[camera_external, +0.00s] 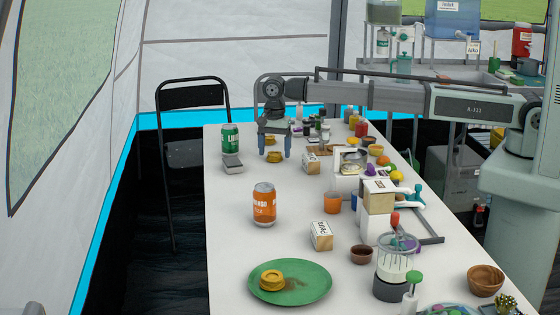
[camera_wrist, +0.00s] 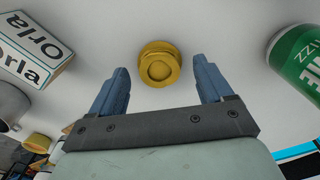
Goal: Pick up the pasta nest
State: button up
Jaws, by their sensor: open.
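A yellow pasta nest (camera_external: 273,156), round and coiled, sits on the white table below my gripper. In the wrist view the pasta nest (camera_wrist: 159,64) lies between the lines of my two fingers, a little beyond their tips. My gripper (camera_external: 273,150) is open with its blue fingers pointing down; the wrist view shows the gripper (camera_wrist: 158,75) empty, with a finger on each side of the nest. A second, similar yellow nest (camera_external: 271,278) lies on a green plate near the front of the table.
A green can (camera_external: 230,138) and a small grey-white object (camera_external: 232,163) stand left of my gripper. A white Orla box (camera_external: 311,163) stands to the right. An orange can (camera_external: 264,205) is nearer the camera. Crowded items line the right side; the table's left side is mostly clear.

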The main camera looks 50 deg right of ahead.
jog(key=shift+f, duration=0.45)
jog(key=shift+c, duration=0.4)
jog(key=c, duration=1.1)
